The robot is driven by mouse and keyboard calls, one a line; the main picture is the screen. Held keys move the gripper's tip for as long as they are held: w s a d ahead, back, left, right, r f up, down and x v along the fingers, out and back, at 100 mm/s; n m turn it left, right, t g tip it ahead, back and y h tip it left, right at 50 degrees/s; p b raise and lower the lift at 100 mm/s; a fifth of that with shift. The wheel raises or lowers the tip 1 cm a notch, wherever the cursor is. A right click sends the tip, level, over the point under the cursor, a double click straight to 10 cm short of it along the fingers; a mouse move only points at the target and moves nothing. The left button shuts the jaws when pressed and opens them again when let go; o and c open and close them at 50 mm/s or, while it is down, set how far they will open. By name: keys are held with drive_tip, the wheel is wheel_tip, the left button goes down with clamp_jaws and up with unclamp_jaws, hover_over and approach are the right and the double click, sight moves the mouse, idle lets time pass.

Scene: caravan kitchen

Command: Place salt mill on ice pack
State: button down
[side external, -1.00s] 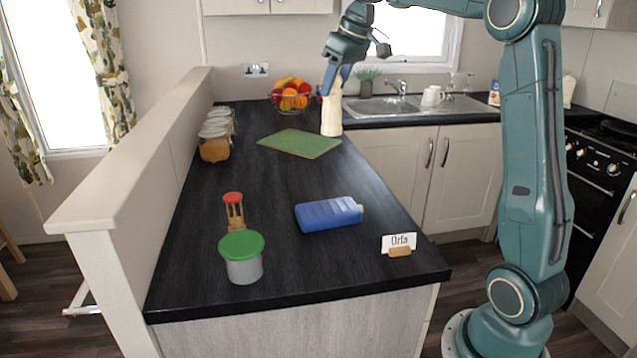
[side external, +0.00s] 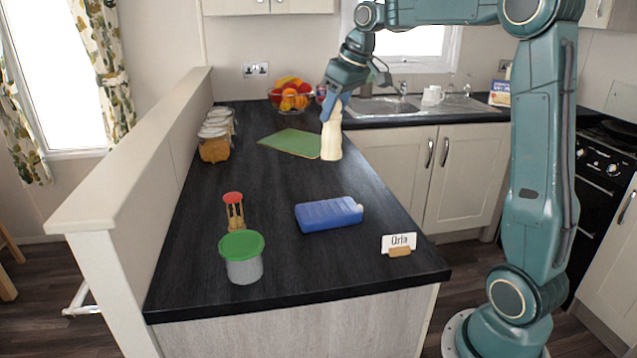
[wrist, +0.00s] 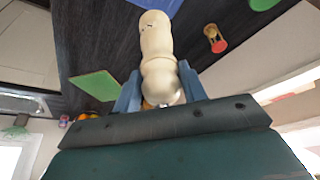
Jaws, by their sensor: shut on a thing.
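The cream salt mill (side external: 331,136) is upright in my gripper (side external: 335,103), whose blue fingers are shut on its top end. The wrist view shows the mill (wrist: 156,45) between the two fingers of my gripper (wrist: 160,92). The mill is at the right edge of the counter, beside the green board; whether its base touches the counter I cannot tell. The blue ice pack (side external: 328,214) lies flat on the counter, nearer the camera than the mill. A blue corner at the top of the wrist view seems to be the ice pack (wrist: 155,4).
A green board (side external: 291,142) lies behind. A green-lidded pot (side external: 242,258), a red-topped sand timer (side external: 234,211) and a name card (side external: 398,243) stand around the ice pack. Jars (side external: 214,146) line the left wall; a fruit bowl (side external: 290,97) is at the back.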

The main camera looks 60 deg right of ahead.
sight(334, 148)
wheel_tip(334, 148, down, 10)
drive_tip(key=shift+r, duration=0.2)
drive_tip(key=shift+f, duration=2.3)
drive_tip(key=c, duration=0.8)
unclamp_jaws()
drive_tip(key=shift+s+r, duration=0.1)
drive_tip(key=shift+r, duration=0.35)
drive_tip(key=v, duration=1.1)
drive_tip(key=shift+s+r, duration=0.15)
